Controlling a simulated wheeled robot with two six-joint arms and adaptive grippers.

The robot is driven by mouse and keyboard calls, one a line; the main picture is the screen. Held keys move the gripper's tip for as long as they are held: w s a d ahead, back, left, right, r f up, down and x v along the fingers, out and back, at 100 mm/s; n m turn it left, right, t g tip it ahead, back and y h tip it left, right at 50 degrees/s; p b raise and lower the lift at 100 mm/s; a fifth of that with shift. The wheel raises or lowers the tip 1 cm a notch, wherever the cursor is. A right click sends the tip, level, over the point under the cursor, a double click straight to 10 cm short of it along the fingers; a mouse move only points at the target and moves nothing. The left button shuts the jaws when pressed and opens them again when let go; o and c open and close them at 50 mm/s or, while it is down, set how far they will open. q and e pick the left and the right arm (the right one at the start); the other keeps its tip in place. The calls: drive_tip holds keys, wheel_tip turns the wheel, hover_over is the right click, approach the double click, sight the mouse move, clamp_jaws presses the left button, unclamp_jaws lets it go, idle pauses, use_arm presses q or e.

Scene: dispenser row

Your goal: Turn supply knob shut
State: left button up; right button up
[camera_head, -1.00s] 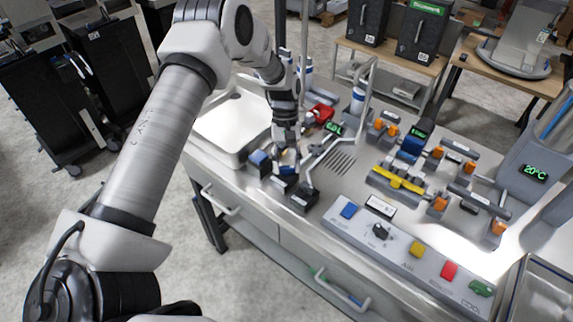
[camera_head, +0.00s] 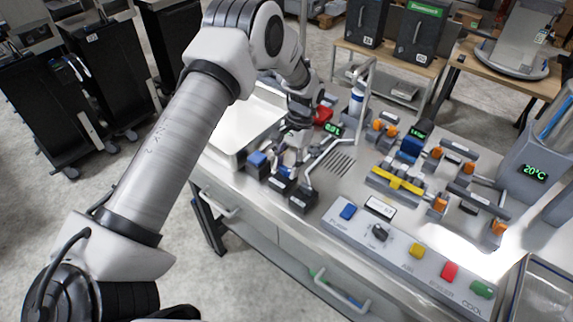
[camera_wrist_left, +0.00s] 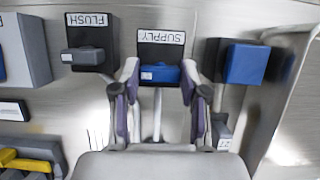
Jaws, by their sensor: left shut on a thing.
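The supply knob (camera_wrist_left: 160,73) is a blue bar on a dark block labelled SUPPLY, upside down in the left wrist view. My left gripper (camera_wrist_left: 158,72) is shut on it, with a fingertip at each end of the bar. In the head view my left gripper (camera_head: 287,171) points down at the supply block (camera_head: 278,185), the middle one of a short row at the counter's front edge. The fingers hide much of the knob there. My right gripper is not in view.
The flush block (camera_head: 303,200) with a dark knob stands close on one side, and a block with a blue knob (camera_wrist_left: 245,63) on the other. A white basin (camera_head: 240,125) lies behind. A button panel (camera_head: 400,250) runs along the front edge.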

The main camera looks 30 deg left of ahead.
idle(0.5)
use_arm(q)
drive_tip(key=o, duration=1.1)
drive_tip(key=shift+o, duration=0.2)
drive_tip(key=v, duration=1.2)
